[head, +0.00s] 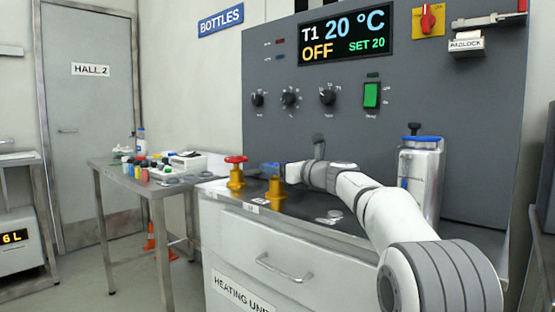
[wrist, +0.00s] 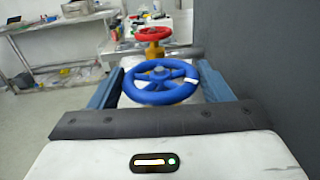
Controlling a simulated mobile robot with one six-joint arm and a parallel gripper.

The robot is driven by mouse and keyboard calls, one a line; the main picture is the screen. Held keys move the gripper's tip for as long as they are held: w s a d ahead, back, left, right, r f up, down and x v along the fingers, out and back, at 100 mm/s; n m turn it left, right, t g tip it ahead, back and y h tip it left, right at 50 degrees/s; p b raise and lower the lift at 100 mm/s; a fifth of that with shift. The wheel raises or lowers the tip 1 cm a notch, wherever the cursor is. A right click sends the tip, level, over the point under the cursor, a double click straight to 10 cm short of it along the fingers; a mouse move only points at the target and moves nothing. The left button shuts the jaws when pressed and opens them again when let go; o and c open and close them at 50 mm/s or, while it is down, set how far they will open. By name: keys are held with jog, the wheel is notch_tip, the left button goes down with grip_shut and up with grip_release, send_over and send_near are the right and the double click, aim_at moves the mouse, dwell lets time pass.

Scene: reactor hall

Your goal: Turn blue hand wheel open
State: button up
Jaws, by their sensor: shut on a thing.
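The blue hand wheel (wrist: 160,82) shows in the wrist view, with a white mark on the right of its rim. My gripper (wrist: 161,68) has one finger on each side of the wheel and is shut on its rim. In the head view my gripper (head: 275,166) is at the top of the right yellow valve body (head: 275,196), where the wheel is mostly hidden by it. The red hand wheel (head: 236,159) sits on another yellow valve to the left. It also shows beyond the blue wheel in the wrist view (wrist: 153,32).
The grey control panel (head: 340,120) rises close behind the valves, its display reading T1 20 °C OFF. A metal flask (head: 421,180) stands right of my arm on the heating unit (head: 290,255). A side table (head: 120,180) with bottles is at left.

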jog(key=shift+w+d+r+n+g+y+p, duration=0.15)
jog(key=shift+n+g+y+p, duration=0.45)
jog(key=shift+p, duration=0.4)
jog(key=shift+w+r+n+g+y+p, duration=0.1)
jog(key=shift+n+g+y+p, duration=0.35)
jog(key=shift+g+p, duration=0.4)
jog(key=shift+n+p, duration=0.25)
jog(key=shift+p, duration=0.2)
jog(key=shift+f+g+y+p, duration=0.2)
jog(key=shift+g+y+p, duration=0.05)
jog(key=shift+g+p, duration=0.2)
jog(key=o, duration=1)
notch_tip(320, 180, up, 10)
jog(key=p, duration=0.5)
